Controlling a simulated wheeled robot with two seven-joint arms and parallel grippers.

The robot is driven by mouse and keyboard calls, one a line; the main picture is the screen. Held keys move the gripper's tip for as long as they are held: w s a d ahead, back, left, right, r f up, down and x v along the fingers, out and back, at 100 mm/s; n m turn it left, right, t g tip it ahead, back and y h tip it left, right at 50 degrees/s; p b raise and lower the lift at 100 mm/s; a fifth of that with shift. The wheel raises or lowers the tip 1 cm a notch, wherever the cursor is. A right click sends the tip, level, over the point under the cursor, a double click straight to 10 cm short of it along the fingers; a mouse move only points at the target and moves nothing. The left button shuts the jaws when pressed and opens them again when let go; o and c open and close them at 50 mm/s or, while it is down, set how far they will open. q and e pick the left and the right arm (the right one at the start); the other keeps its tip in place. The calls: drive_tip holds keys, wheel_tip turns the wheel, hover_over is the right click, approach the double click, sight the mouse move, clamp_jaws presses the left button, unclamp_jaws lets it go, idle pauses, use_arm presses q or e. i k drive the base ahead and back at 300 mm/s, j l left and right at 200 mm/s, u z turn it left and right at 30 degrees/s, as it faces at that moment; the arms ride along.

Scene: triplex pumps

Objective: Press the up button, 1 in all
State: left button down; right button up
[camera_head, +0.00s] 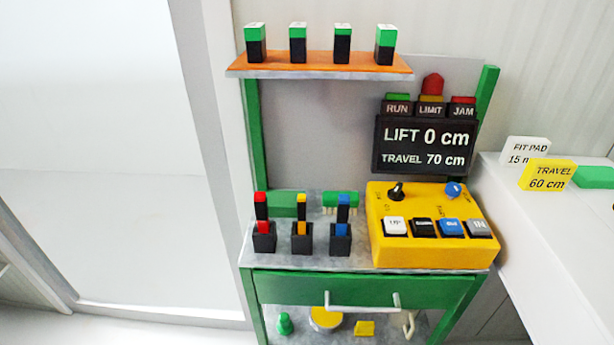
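The yellow control box (425,253) sits on the right of the grey bench top. Its white button (396,226), with a dark label that appears to read UP, is the leftmost in a row. To its right are a black button (423,226), a blue button (451,227) and a grey button (480,227). A black switch (396,191) and a blue knob (453,190) stand behind the row. The dark display (424,146) reads LIFT 0 cm and TRAVEL 70 cm. Neither of my grippers shows in the head view.
Left of the box stand several dark holders (300,240) with coloured pieces. An orange shelf (318,65) above carries several green-and-black blocks. A white side table (510,215) at right holds a yellow TRAVEL 60 cm sign (548,175). A green drawer (365,290) is below the bench top.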

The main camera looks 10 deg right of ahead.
sight(394, 225)
drive_tip(key=k+l+z, duration=0.1)
drive_tip(key=z, duration=0.4)
drive_tip(key=l+z, duration=0.15)
drive_tip(key=z, duration=0.3)
